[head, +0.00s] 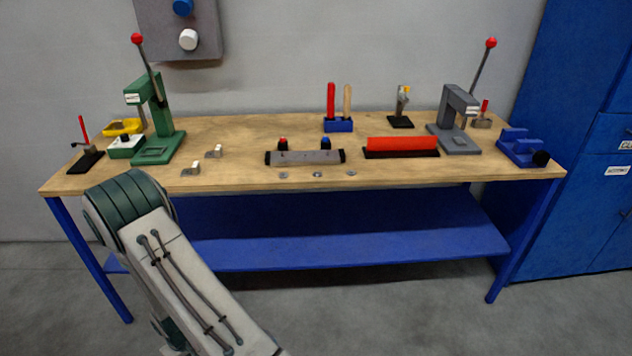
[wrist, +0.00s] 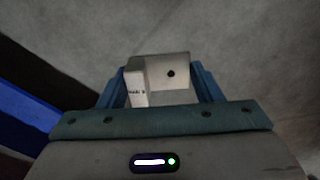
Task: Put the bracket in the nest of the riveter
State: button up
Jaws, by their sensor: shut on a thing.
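My gripper (wrist: 160,82) is shut on a bracket (wrist: 181,66), a pale angled metal piece with a dark round hole and small lettering, held between two blue fingers. The gripper is outside the head view, where only my arm shows in front of the bench's left part. Two lever presses stand on the bench: a green one (head: 167,135) at left and a grey one (head: 460,133) at right, each with a red-knobbed lever and a base plate. Their labels are too small to read, so I cannot tell which is the riveter. Both stand apart from the held bracket.
Two similar brackets (head: 191,169) lie on the wooden bench (head: 235,130) near the green press. A grey bar fixture (head: 305,158), a red-topped block (head: 402,147), a blue tool holder (head: 338,125) and a blue vise (head: 517,149) occupy the bench. A blue cabinet (head: 580,150) stands at right.

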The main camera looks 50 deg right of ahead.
aim_at(153, 152)
jog(key=z, duration=1.6)
jog(key=i, duration=0.5)
